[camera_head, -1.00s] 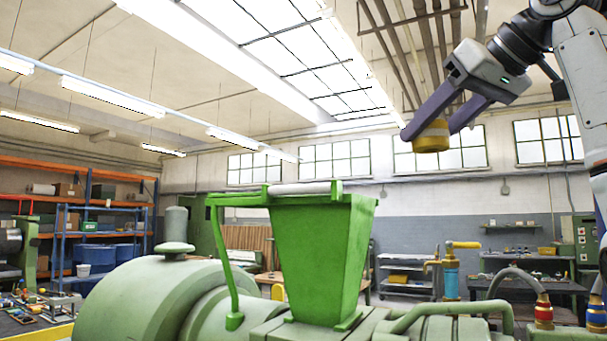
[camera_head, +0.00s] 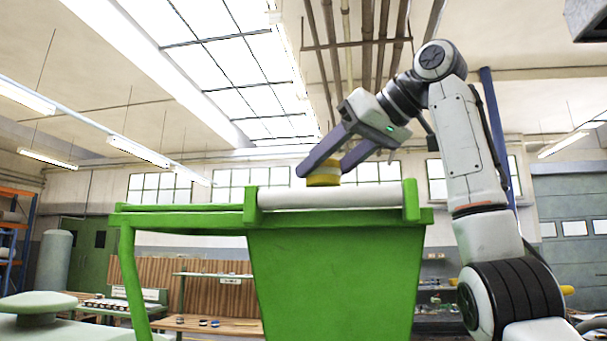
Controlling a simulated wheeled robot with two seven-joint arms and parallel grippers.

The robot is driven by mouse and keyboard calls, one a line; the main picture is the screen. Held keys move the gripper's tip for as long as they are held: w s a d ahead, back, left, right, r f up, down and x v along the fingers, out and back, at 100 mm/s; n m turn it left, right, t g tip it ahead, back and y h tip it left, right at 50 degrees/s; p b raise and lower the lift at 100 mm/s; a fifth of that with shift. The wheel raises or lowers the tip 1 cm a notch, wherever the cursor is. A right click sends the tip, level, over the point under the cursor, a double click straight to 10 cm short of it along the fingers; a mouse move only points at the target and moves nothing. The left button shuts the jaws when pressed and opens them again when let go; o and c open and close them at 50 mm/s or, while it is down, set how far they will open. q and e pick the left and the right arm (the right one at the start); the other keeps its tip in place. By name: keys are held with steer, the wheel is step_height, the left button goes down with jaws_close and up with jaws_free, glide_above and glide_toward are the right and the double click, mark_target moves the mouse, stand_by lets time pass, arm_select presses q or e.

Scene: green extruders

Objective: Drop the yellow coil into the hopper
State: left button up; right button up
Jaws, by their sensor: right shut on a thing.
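The yellow coil (camera_head: 324,178) shows just above the white roller on the hopper's top edge. My right gripper (camera_head: 328,172) is shut on it, with purple fingers reaching down from the upper right. The green hopper (camera_head: 335,285) stands large in the middle, its front wall facing me. Its opening is hidden from this low angle, so I cannot tell whether the coil is over the opening or behind it. The coil's lower edge is close to the roller line in the picture. My left gripper is not in view.
A white roller (camera_head: 328,196) lies along the hopper's top between green end plates. A green frame bar (camera_head: 180,219) extends left from the hopper. A workbench (camera_head: 210,325) with small items stands behind. The space above the hopper is open.

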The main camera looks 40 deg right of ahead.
steer(key=shift+s+f+b, duration=0.1)
steer(key=shift+f+b, duration=0.4)
steer(key=shift+f, duration=2.45)
steer(key=o, duration=1.2)
steer(key=a+v, duration=0.1)
steer(key=v, duration=0.9)
steer(key=shift+s+d, duration=0.15)
steer(key=shift+d, duration=0.35)
steer(key=shift+r, duration=0.1)
